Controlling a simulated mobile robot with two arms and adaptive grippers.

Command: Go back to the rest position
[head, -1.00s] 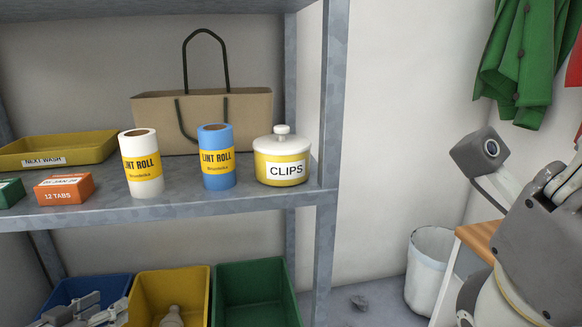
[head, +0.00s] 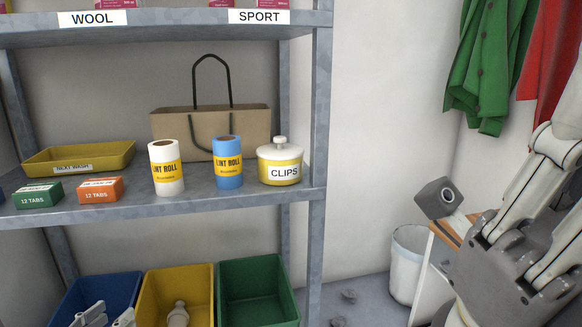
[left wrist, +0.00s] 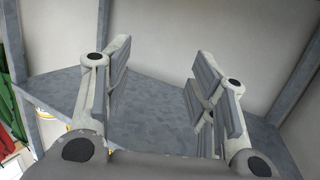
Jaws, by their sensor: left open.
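My left gripper (head: 107,316) shows at the bottom left of the head view, in front of the blue bin, with only its finger ends in the picture. In the left wrist view its two fingers (left wrist: 162,95) stand wide apart with nothing between them. A grey surface of the shelving shows behind them. My right gripper (head: 548,205) is at the right edge of the head view, tilted up to the right. Its fingertips are cut off or hidden, so its opening is unclear.
The grey shelf (head: 225,205) holds a yellow tray (head: 112,152), tabs boxes (head: 100,191), lint rolls (head: 228,165), a clips jar (head: 280,165) and a paper bag (head: 255,125). Blue, yellow and green bins (head: 258,307) sit below. A white bucket (head: 405,270) and hanging clothes (head: 490,60) are to the right.

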